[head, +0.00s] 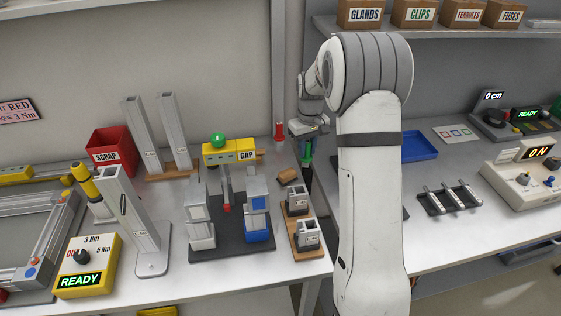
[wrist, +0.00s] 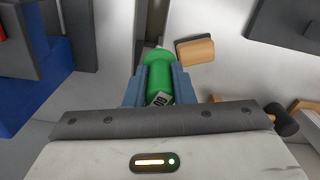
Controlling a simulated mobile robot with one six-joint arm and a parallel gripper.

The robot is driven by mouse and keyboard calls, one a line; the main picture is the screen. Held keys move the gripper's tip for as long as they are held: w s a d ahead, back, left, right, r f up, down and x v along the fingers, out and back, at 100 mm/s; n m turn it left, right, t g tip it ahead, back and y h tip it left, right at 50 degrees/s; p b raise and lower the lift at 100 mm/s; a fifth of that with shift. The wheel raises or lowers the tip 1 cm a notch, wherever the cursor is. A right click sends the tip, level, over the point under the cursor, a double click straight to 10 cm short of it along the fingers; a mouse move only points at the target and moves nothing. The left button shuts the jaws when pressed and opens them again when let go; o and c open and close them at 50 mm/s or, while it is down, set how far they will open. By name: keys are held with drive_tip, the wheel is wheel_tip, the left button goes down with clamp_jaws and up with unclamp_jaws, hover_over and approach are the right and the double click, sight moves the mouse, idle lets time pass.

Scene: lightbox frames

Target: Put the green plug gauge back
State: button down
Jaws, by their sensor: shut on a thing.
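The green plug gauge (wrist: 160,68) is between the blue-grey fingers of my gripper (wrist: 158,88) in the wrist view. A small pale label with dark lettering shows on its side. In the head view the green gauge (head: 307,149) hangs below my gripper (head: 308,134), above the gap between the two benches. Two grey block holders (head: 296,201) (head: 307,234) stand on a wooden base at the right edge of the left bench. Whether either belongs to the gauge cannot be told.
A yellow GAP fixture (head: 229,153) with a green knob stands left of the holders. A small wooden block (head: 287,176) lies behind them, and a red object (head: 279,130) stands farther back. A blue tray (head: 405,146) lies on the right bench. A mallet-like tool (wrist: 280,119) shows in the wrist view.

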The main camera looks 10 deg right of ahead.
drive_tip(key=w+a+r+n, duration=0.4)
drive_tip(key=w+a, duration=0.1)
drive_tip(key=w, duration=0.4)
drive_tip(key=f, duration=0.3)
drive_tip(key=f+p, duration=0.1)
drive_tip(key=f, duration=0.5)
drive_tip(key=shift+w+f, duration=0.15)
drive_tip(key=shift+w, duration=0.15)
drive_tip(key=c, duration=1.7)
unclamp_jaws()
drive_tip(key=shift+f, duration=0.2)
drive_tip(key=o, duration=0.5)
drive_tip(key=shift+c, duration=0.2)
drive_tip(key=shift+r, duration=0.15)
